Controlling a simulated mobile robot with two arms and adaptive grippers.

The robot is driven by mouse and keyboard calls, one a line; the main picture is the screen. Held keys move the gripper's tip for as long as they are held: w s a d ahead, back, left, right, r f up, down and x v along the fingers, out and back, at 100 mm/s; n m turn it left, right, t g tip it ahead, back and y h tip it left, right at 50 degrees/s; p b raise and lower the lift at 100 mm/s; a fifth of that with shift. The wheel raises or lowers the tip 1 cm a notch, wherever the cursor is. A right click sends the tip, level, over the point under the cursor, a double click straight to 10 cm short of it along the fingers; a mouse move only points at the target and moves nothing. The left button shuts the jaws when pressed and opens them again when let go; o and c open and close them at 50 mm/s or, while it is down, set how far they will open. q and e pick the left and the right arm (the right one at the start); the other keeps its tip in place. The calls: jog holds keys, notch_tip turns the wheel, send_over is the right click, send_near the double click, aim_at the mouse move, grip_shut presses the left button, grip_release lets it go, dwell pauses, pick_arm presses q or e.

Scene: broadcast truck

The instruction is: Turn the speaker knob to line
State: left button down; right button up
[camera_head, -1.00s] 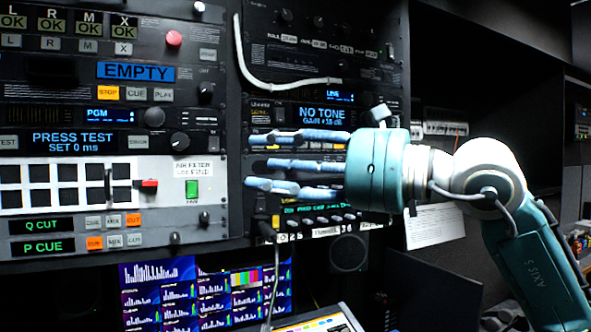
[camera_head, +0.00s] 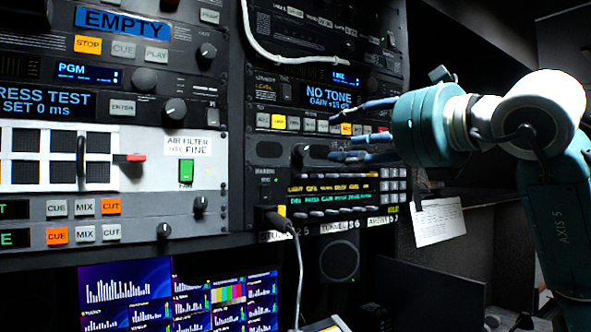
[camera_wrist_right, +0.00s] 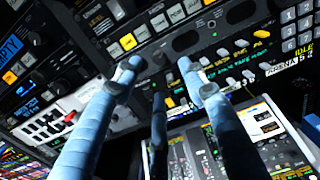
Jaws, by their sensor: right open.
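A dark round knob (camera_head: 298,153) sits between two dark ovals on the rack panel, below a row of buttons. It may be the speaker knob; its marking is too small to read. In the right wrist view a dark knob (camera_wrist_right: 160,57) shows just beyond and between my fingertips. My right gripper (camera_head: 345,132) is open and empty, its blue fingers pointing left at the panel, to the right of the knob. It also shows in the right wrist view (camera_wrist_right: 158,72). Any contact with the panel cannot be told. My left gripper is out of view.
A NO TONE display (camera_head: 329,96) and the button row (camera_head: 293,123) lie above. A white cable (camera_head: 270,47) curves over the upper panel, and another cable (camera_head: 298,262) hangs below. Monitors (camera_head: 180,295) stand lower left. A paper sheet (camera_head: 438,222) hangs at right.

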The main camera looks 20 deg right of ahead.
aim_at(304, 152)
jog(key=w+p, duration=0.1)
jog(key=w, duration=0.2)
jog(key=w+a+p, duration=0.1)
jog(key=w, duration=0.3)
jog(key=w+a+f+p, duration=0.1)
jog(key=w, duration=0.3)
jog(key=shift+w+a, duration=0.1)
jog(key=shift+a, duration=0.05)
jog(key=shift+w+a+f+p, duration=0.1)
jog(key=shift+w+f+p, duration=0.05)
jog(key=shift+w+p, duration=0.3)
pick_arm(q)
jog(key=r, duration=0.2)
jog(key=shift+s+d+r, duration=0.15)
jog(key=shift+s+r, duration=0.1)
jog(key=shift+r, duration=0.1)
pick_arm(e)
jog(key=shift+s, duration=0.1)
grip_shut()
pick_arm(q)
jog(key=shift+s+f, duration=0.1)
pick_arm(e)
jog(key=shift+f, duration=0.1)
